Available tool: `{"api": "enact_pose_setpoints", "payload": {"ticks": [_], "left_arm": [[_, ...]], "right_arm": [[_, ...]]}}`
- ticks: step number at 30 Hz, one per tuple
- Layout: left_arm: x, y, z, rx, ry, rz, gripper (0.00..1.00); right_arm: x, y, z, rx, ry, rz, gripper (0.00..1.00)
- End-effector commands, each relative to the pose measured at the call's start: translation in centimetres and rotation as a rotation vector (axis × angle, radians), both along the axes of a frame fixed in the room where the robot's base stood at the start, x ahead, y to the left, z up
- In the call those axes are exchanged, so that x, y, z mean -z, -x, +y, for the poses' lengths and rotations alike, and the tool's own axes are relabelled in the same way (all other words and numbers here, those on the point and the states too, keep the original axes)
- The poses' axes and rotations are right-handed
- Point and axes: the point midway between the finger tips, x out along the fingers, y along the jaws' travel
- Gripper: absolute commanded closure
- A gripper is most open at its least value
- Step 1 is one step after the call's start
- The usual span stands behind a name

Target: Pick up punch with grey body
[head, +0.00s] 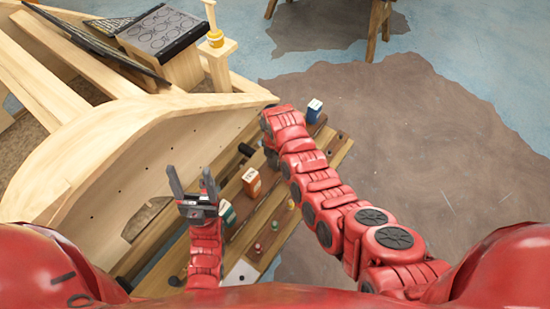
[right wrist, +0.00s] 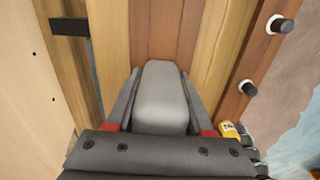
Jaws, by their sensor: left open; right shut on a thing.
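The punch with grey body (right wrist: 160,97) shows in the right wrist view as a grey, rounded block between the two fingers of my right gripper (right wrist: 160,82). The right gripper is shut on it, with wooden planks behind it. I cannot tell whether the punch touches the planks. In the head view, the right gripper and the punch are hidden behind my right arm's end. My left gripper (head: 190,173) is open and empty, fingers pointing up the picture, above the left part of the wooden bench (head: 286,222).
A red-orange box (head: 251,181), a green box (head: 227,213) and a blue-white box (head: 314,110) stand on the bench, with several small coloured pieces. The large wooden frame (head: 115,170) rises close on the left. Dark pegs (right wrist: 280,25) stick out in the right wrist view.

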Motion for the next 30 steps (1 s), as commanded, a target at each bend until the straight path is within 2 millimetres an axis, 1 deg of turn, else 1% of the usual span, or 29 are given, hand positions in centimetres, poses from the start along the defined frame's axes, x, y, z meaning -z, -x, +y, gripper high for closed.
{"api": "enact_pose_setpoints", "payload": {"ticks": [1,4,5,20,26,30], "left_arm": [[0.0,0.0,0.0,0.000,0.000,0.000,0.31],[0.0,0.0,0.0,0.000,0.000,0.000,0.31],[0.0,0.0,0.0,0.000,0.000,0.000,0.31],[0.2,0.0,0.0,0.000,0.000,0.000,0.31],[0.7,0.0,0.0,0.000,0.000,0.000,0.31],[1.4,0.0,0.0,0.000,0.000,0.000,0.31]], "right_arm": [[0.0,0.0,0.0,0.000,0.000,0.000,0.81],[0.0,0.0,0.0,0.000,0.000,0.000,0.99],[0.0,0.0,0.0,0.000,0.000,0.000,1.00],[-0.4,0.0,0.1,-0.001,0.000,0.000,1.00],[-1.8,-0.1,0.1,0.000,-0.002,-0.004,1.00],[-3.3,-0.1,0.1,0.000,-0.001,-0.005,1.00]]}}
